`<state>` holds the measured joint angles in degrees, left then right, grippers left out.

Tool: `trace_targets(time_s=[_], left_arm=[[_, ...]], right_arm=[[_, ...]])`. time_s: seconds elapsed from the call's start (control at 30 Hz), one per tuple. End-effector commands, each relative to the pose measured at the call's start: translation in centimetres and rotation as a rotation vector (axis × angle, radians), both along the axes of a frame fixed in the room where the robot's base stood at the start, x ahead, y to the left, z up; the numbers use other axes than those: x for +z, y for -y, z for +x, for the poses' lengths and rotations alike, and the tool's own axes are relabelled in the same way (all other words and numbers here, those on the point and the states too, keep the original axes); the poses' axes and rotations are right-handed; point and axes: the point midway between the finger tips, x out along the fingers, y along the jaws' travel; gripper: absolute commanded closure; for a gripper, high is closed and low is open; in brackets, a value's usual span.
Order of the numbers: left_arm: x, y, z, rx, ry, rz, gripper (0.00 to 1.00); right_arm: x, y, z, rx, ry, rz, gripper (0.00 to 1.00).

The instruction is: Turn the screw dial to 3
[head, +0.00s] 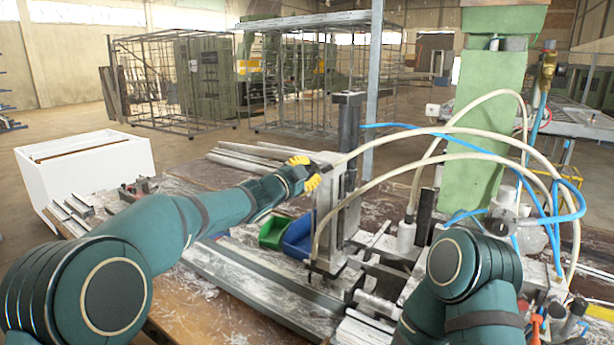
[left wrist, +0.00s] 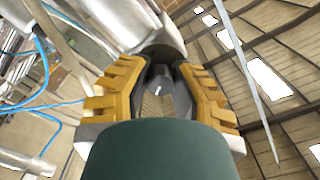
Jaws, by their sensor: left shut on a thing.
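My left gripper (head: 307,173), with yellow ridged fingers, is at the upper part of the upright metal clamp (head: 347,135). In the left wrist view its two fingers (left wrist: 162,88) stand on both sides of a small dark grey round knob, the screw dial (left wrist: 160,76), and are shut on it. A short white mark shows on the dial's face. Its numbers are too small to read. In the head view the fingers and wrist hide most of the dial. My right arm shows at the lower right, but its gripper is out of view.
A green bin (head: 272,233) and a blue bin (head: 297,238) stand on the bench beneath my left arm. Metal profiles (head: 262,278) lie along the bench. Pale hoses (head: 440,130) arch over the clamp to the right, near a green column (head: 484,115).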

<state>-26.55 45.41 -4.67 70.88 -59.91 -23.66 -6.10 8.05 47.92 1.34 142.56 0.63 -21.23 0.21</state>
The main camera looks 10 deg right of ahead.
Motion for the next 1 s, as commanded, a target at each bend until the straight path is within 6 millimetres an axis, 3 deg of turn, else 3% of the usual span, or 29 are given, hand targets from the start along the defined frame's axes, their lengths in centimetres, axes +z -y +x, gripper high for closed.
trace_targets(time_s=[0.57, 0.6, 0.67, 0.7, 1.0], left_arm=[[0.31, 0.07, -0.07, -0.002, 0.029, 0.021, 1.00], [0.31, 0.07, -0.07, -0.002, 0.029, 0.021, 0.70], [0.29, 0.06, -0.06, -0.002, 0.028, 0.022, 0.48], [0.26, 0.06, -0.06, -0.002, 0.028, 0.022, 0.44], [0.10, -0.02, -0.07, 0.000, 0.025, 0.023, 0.44]], right_arm=[[-0.20, -0.01, 0.01, 0.000, 0.000, 0.000, 0.53], [-0.20, -0.01, 0.00, 0.000, 0.000, 0.000, 0.53], [-0.20, -0.01, 0.00, 0.000, 0.000, 0.000, 0.53], [-0.20, -0.01, 0.00, 0.000, 0.000, 0.000, 0.53], [-0.20, -0.01, -0.01, 0.000, 0.000, 0.000, 0.53]])
